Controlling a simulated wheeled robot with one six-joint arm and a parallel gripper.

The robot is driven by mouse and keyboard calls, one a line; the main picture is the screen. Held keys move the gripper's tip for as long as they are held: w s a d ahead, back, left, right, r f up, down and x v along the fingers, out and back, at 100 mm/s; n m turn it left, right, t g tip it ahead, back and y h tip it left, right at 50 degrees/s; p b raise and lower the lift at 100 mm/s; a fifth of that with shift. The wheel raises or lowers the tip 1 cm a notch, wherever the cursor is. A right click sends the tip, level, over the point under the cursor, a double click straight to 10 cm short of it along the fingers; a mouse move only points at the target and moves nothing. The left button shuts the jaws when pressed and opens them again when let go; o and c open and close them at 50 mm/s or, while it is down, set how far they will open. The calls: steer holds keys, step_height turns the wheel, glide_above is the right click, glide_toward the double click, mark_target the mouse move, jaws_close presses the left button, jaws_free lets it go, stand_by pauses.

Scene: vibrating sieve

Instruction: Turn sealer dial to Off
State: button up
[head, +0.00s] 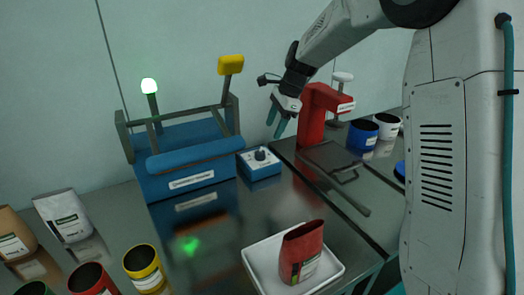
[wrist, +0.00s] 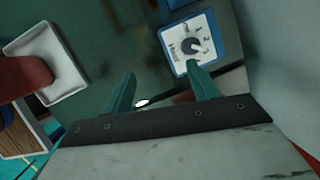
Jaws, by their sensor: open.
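The sealer dial is a dark knob (head: 260,154) on a small blue box with a white top face (head: 262,166), beside the blue sealer (head: 190,160) on the steel bench. In the wrist view the knob (wrist: 193,46) sits on the white dial face (wrist: 180,32) with printed marks around it; I cannot read clearly which mark it points to. My gripper (head: 279,128) is open and empty, above and to the right of the box. In the wrist view its two green fingers (wrist: 162,83) stand apart, the right fingertip appearing just below the dial, not around the knob.
A red press (head: 313,115) stands close right of my gripper. A white tray (head: 333,274) holds a red pouch (head: 302,252) in front. Bench around the box's front is clear.

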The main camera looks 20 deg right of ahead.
mark_target(261, 151)
steer(key=w+f+m, duration=0.1)
steer(key=w+f, duration=0.1)
steer(key=f, duration=0.2)
steer(key=w+a+f+m, duration=0.1)
steer(key=w+f, duration=0.2)
steer(key=f, duration=0.2)
steer(key=w+f+m, duration=0.2)
steer(key=w+f, duration=0.1)
steer(key=f, duration=0.2)
steer(key=shift+w+a+y, duration=0.2)
steer(key=shift+a+y, duration=0.1)
steer(key=shift+a, duration=0.1)
steer(key=shift+c, duration=0.3)
steer(key=c, duration=0.9)
